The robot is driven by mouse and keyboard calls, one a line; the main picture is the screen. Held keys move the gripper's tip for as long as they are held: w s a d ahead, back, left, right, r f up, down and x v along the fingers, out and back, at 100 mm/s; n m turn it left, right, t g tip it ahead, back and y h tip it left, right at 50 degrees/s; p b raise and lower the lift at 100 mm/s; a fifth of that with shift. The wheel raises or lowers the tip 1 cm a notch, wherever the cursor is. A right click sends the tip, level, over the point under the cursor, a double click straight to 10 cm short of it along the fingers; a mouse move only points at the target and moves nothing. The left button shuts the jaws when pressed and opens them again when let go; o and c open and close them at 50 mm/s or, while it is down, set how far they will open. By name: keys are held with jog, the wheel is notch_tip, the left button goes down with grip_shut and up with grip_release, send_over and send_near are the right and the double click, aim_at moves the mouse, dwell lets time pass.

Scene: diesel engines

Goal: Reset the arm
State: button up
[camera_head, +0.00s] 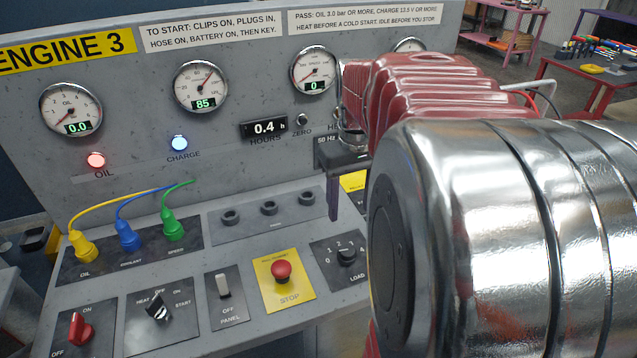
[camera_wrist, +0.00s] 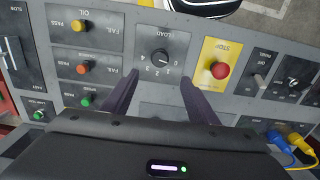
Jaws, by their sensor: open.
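My gripper (camera_head: 334,205) is open and empty in front of the Engine 3 panel. In the head view one dark finger points down above the LOAD knob (camera_head: 347,256); the other finger is not clearly seen. In the wrist view the two fingers of my gripper (camera_wrist: 158,78) are spread apart, with the LOAD knob (camera_wrist: 158,57) beyond and between their tips. I cannot tell whether they touch the panel. My red and silver arm covers the right side of the head view.
The console has a red STOP button (camera_head: 281,270), a panel switch (camera_head: 222,286), a heat/start key switch (camera_head: 158,304) and a red ON/OFF switch (camera_head: 79,330). Yellow, blue and green plugs (camera_head: 172,224) stand in sockets. The OIL lamp (camera_head: 96,160) is red. A tool table (camera_head: 590,72) stands behind, right.

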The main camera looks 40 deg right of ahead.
dwell(0.3)
jog(key=s+a+n+t, duration=0.3)
jog(key=s+a+t, duration=0.1)
jog(key=a, duration=1.9)
jog(key=shift+a+t, duration=0.2)
jog(key=shift+t, duration=0.6)
jog(key=shift+s+r, duration=0.1)
jog(key=shift+c, duration=0.2)
